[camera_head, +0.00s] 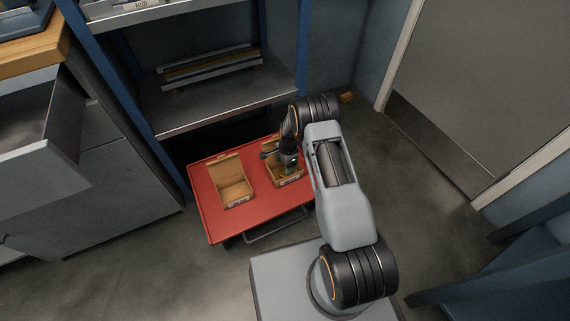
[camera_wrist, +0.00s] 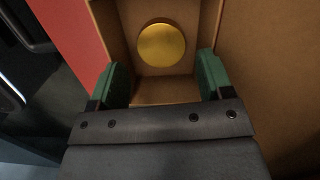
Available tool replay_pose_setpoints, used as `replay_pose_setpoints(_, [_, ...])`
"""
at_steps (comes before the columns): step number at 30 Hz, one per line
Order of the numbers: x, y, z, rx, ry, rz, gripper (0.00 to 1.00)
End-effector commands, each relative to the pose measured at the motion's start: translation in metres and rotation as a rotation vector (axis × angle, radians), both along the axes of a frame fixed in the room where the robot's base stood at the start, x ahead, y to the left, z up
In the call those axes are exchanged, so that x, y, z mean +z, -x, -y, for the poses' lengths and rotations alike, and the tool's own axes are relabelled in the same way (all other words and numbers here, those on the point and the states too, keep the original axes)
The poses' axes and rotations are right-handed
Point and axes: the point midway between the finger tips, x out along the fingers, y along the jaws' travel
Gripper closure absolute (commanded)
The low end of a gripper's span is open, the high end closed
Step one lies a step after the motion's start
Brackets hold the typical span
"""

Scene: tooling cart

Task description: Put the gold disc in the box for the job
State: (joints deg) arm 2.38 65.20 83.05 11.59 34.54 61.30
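The gold disc (camera_wrist: 161,45) lies inside a brown cardboard box (camera_wrist: 165,90), seen from above in the wrist view. My gripper (camera_wrist: 163,78) is open, with its two green fingers apart and nothing between the tips. The disc is beyond the fingertips and does not touch them. In the head view my gripper (camera_head: 288,164) is at the right-hand box (camera_head: 291,181) on the red cart top and hides much of its inside. The left-hand box (camera_head: 236,190) stands open beside it and looks empty. The disc is not visible in the head view.
The red cart top (camera_head: 218,228) has bare room in front of the boxes. A metal shelf unit (camera_head: 225,108) with several bars (camera_head: 210,68) stands behind. A grey cabinet (camera_head: 100,190) with an open drawer is at left, and a grey door (camera_head: 490,80) is at right.

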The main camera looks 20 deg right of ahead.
Motion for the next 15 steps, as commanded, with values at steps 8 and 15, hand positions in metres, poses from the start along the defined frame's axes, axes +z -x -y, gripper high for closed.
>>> replay_pose_setpoints(8, [0.004,0.0,0.0,0.0,0.0,0.0,0.27])
replay_pose_setpoints(15, [0.04,-0.002,0.003,0.0,0.0,0.003,0.27])
